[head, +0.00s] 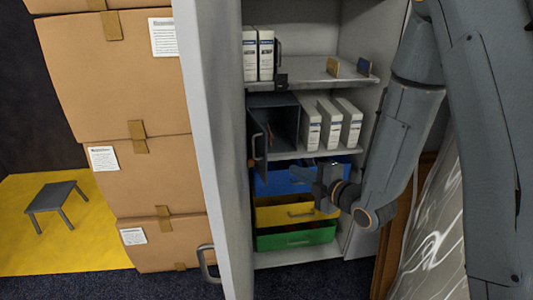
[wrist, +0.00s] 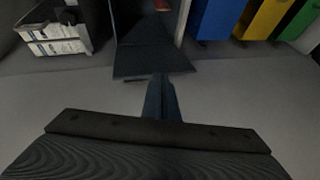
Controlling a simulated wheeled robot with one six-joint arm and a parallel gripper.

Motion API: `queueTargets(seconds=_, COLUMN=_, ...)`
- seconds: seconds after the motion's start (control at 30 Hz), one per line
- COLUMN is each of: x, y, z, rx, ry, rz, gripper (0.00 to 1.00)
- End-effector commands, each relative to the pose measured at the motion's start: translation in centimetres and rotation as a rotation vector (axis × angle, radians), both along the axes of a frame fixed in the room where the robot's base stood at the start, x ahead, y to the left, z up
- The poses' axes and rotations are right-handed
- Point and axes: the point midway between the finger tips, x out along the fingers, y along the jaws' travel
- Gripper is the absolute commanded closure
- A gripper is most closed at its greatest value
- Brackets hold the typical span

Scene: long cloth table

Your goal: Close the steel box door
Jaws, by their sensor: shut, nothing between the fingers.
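The dark steel box (head: 284,120) stands on the middle shelf of the cabinet. Its door (head: 258,142) hangs open at the box's left side and swings out toward me, with a handle on it. In the wrist view the dark door panel (wrist: 152,62) is at the top centre. My gripper (head: 303,172) is in front of the cabinet, below and right of the door in the head view. Its fingers (wrist: 160,88) are together and empty, with the tips close to the panel's edge. I cannot tell whether they touch it.
White binders (head: 330,124) stand right of the box, and more binders (head: 258,54) are on the upper shelf. Blue, yellow (head: 294,213) and green drawers are below. The tall cabinet door (head: 216,150) stands open at left, beside stacked cartons (head: 115,80).

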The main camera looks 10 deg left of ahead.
Motion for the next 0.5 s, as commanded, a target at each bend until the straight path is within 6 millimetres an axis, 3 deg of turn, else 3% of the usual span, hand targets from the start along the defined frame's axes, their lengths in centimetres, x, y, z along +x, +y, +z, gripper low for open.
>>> queueTargets(seconds=0.1, x=-1.0, y=1.6, z=1.0, rx=0.018, ry=-0.134, rz=0.074, gripper=1.0)
queueTargets(seconds=0.3, x=-2.0, y=2.6, z=2.2, rx=0.04, ry=-0.258, rz=0.125, gripper=1.0)
queueTargets(seconds=0.5, x=-1.1, y=3.8, z=2.5, rx=0.042, ry=-0.274, rz=0.131, gripper=1.0)
